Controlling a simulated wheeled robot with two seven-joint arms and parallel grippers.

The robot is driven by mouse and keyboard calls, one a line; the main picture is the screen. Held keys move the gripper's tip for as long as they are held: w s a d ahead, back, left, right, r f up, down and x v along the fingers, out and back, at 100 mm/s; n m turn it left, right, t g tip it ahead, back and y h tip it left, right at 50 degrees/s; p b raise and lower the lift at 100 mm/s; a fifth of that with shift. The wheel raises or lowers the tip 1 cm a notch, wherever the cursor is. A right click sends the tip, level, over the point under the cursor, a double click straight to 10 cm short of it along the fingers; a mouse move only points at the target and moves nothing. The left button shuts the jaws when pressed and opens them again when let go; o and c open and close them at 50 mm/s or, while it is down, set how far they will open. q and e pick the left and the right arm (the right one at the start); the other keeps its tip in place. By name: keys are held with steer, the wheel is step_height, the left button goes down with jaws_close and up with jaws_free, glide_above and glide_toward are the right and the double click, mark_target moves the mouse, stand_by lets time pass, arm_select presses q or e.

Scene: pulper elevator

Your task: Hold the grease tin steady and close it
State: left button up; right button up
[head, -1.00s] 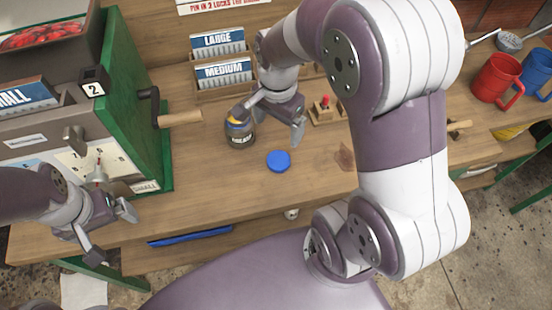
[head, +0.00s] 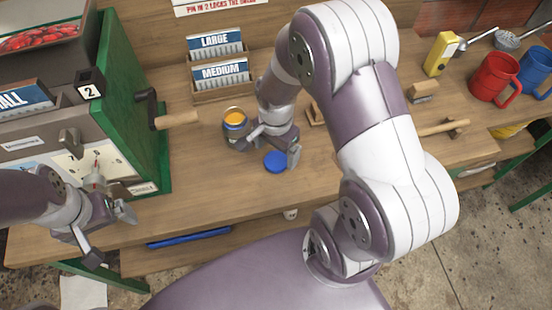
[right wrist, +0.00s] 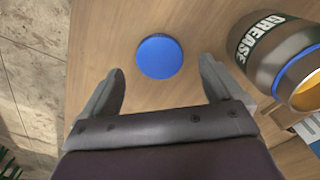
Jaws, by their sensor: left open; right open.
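The grease tin (head: 235,123) stands upright and uncovered on the wooden bench, with orange grease showing at its top. It also shows in the right wrist view (right wrist: 268,52), where its label reads GREASE. The blue lid (head: 276,162) lies flat on the bench in front of the tin, apart from it; the right wrist view also shows it (right wrist: 159,57). My right gripper (head: 271,151) is open and empty above the bench by the lid, which lies beyond the gap between its fingers (right wrist: 160,85). My left gripper (head: 114,237) is open and empty, near the machine at the left.
A green machine (head: 130,90) with a wooden-handled crank (head: 175,120) stands left of the tin. Card holders (head: 222,92) stand behind it. Red (head: 494,78) and blue (head: 537,72) mugs are at the right.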

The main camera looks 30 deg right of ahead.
mark_target(276, 161)
steer(key=shift+f, duration=1.6)
steer(key=c, duration=1.1)
steer(key=shift+r, duration=0.1)
step_height(276, 161, up, 4)
steer(key=shift+r, duration=0.15)
steer(key=s+d+r, duration=0.2)
steer(key=d, duration=0.1)
steer(key=s+d+r, duration=0.2)
steer(key=d, duration=0.1)
steer(key=s+d+r, duration=0.1)
steer(key=d+r, duration=0.1)
steer(key=d, duration=0.2)
steer(key=shift+s+r, duration=0.3)
steer(key=shift+s, duration=0.1)
